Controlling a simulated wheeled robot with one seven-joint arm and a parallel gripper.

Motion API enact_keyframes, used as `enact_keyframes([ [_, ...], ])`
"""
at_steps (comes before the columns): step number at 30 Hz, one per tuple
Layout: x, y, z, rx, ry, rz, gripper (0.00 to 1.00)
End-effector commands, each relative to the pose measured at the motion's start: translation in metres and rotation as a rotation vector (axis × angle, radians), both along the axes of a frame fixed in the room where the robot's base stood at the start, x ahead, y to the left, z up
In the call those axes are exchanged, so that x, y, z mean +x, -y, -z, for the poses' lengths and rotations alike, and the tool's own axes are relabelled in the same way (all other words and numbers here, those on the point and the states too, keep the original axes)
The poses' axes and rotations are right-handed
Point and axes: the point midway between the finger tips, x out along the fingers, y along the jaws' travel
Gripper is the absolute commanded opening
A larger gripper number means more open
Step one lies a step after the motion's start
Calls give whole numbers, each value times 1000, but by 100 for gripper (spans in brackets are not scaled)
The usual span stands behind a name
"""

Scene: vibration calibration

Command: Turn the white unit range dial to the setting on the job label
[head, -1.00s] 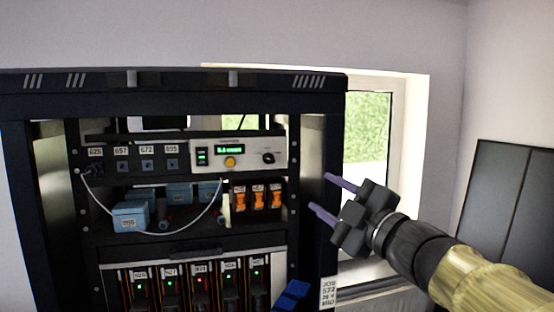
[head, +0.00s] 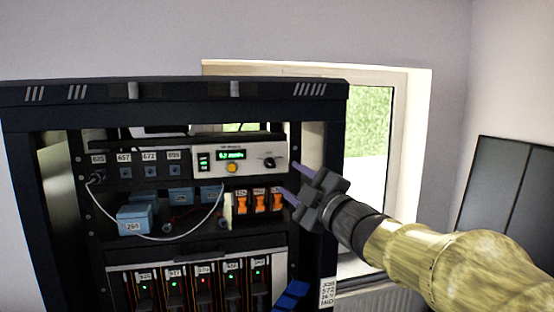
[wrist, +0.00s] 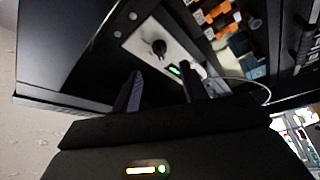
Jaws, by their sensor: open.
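The white unit (head: 239,158) sits in the upper part of the black rack, with a green display (head: 231,155), a yellow button (head: 232,168) and a black range dial (head: 269,163) at its right end. The dial also shows in the wrist view (wrist: 159,47), ahead of and between my fingertips. My gripper (head: 288,178) is open and empty, just right of and below the dial, apart from it. The job label (head: 327,292) is on the rack's lower right post; its small print seems to read JOB, 572 and more lines I cannot read surely. The dial's setting is too small to read.
Orange switches (head: 259,202) sit below the white unit, close to my gripper. Blue boxes (head: 137,217) and a looped white cable (head: 150,237) are on the shelf left of them. The rack's right post (head: 321,140) stands beside my fingers.

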Motion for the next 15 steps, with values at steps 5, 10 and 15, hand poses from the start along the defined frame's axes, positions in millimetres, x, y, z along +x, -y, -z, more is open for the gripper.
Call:
enact_keyframes([
  [5,26,-19,-10,3,-3,-4,43],
  [10,47,-34,-14,1,-3,-2,43],
  [15,57,-42,-15,0,-1,-2,43],
])
